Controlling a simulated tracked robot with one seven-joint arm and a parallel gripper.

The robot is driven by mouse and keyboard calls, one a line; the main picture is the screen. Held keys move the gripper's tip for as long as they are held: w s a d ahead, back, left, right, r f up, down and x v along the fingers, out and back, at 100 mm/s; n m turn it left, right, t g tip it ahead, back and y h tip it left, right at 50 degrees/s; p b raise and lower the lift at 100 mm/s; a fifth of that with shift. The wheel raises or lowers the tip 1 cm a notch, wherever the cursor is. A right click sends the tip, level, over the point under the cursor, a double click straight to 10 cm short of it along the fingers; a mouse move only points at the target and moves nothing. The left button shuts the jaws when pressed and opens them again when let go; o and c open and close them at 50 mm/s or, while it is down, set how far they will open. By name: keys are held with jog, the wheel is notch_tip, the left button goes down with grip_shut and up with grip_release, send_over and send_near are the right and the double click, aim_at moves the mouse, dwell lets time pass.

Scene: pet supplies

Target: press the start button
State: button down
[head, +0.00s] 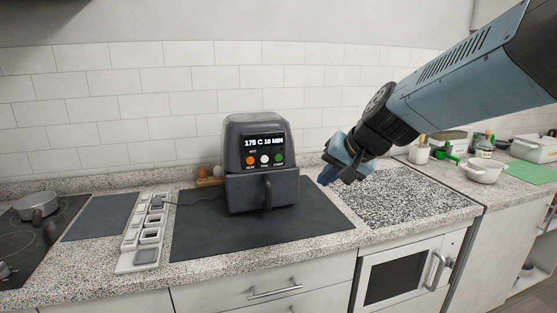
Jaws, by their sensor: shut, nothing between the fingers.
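A dark grey air fryer (262,192) stands upright on a black mat (205,250). Its lit display (263,142) reads "175 C 18 MIN". Below the display is a row of three round buttons: orange (250,160), white (265,159) and green (279,158). The small label under the green button seems to read START. My gripper (334,178) is to the right of the air fryer, shut and empty, apart from it and angled down to the left.
The fryer's drawer handle (267,190) sticks out in front. A white compartment tray (137,255) and a hob with a pot (36,206) are at left. A speckled board (400,195) lies at right. A white bowl (482,170) stands farther right. The mat's front is clear.

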aim_at(278, 158)
jog(key=w+a+f+m, duration=0.2)
jog(key=w+a, duration=0.1)
jog(key=w, duration=0.3)
jog(key=w+a+f+m+t+y, duration=0.1)
jog(key=w+a+f+m, duration=0.2)
jog(key=w, duration=0.4)
jog(key=shift+w+a, duration=0.25)
jog(key=shift+a, duration=0.15)
jog(key=shift+w, duration=0.1)
jog(key=w+a, duration=0.2)
jog(key=w, duration=0.6)
jog(key=shift+w+a, duration=0.15)
jog(key=shift+a, duration=0.05)
dwell(1.4)
jog(key=shift+w+a+r, duration=0.1)
jog(key=shift+w, duration=0.3)
